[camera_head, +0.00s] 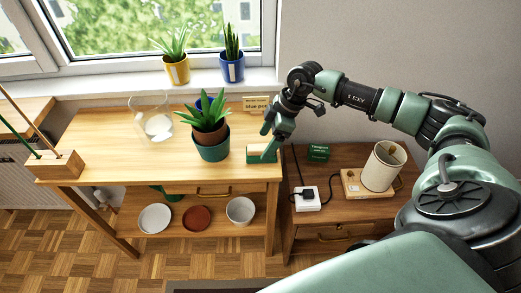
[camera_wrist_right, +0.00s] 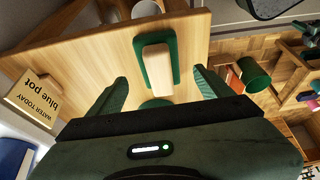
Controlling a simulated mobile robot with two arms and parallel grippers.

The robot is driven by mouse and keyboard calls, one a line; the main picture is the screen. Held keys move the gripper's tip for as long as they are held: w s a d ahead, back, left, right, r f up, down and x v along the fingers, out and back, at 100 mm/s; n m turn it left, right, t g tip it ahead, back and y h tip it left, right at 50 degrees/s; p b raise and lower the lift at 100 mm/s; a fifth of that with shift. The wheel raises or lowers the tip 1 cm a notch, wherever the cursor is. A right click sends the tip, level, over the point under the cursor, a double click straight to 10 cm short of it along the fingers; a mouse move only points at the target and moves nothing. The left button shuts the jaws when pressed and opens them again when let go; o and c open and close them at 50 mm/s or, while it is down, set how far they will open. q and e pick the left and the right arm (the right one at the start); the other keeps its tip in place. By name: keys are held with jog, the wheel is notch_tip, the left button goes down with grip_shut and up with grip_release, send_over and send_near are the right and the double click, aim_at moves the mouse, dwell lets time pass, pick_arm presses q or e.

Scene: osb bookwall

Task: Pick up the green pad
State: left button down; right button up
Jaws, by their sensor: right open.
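The green pad (camera_head: 254,160) lies on the wooden table near its right edge, with a pale wooden block on its face. In the right wrist view the pad (camera_wrist_right: 155,38) lies ahead of the fingers, roughly centred between them, with the pale block along it. My right gripper (camera_head: 270,143) is just above and beside the pad, pointing down. Its two green fingers (camera_wrist_right: 160,88) are apart with nothing held between them. In the head view the fingers partly cover the pad. My left gripper is not in view.
A potted plant in a teal pot (camera_head: 212,151) stands close left of the pad. A "blue pot" sign (camera_head: 257,104) stands behind. On the lower side table (camera_head: 345,209) are a white charger box (camera_head: 307,199) and a beige lamp (camera_head: 383,166). The table's left part has free room.

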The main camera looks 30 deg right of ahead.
aim_at(263, 147)
jog(key=x, duration=0.3)
jog(key=shift+w+a+f, duration=0.15)
jog(key=shift+a+f, duration=0.05)
jog(key=shift+f, duration=0.4)
jog(key=c, duration=1.3)
jog(key=shift+c, duration=0.8)
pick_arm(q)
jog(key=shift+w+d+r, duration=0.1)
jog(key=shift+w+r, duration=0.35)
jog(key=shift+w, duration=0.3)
pick_arm(e)
jog(key=shift+r, duration=0.1)
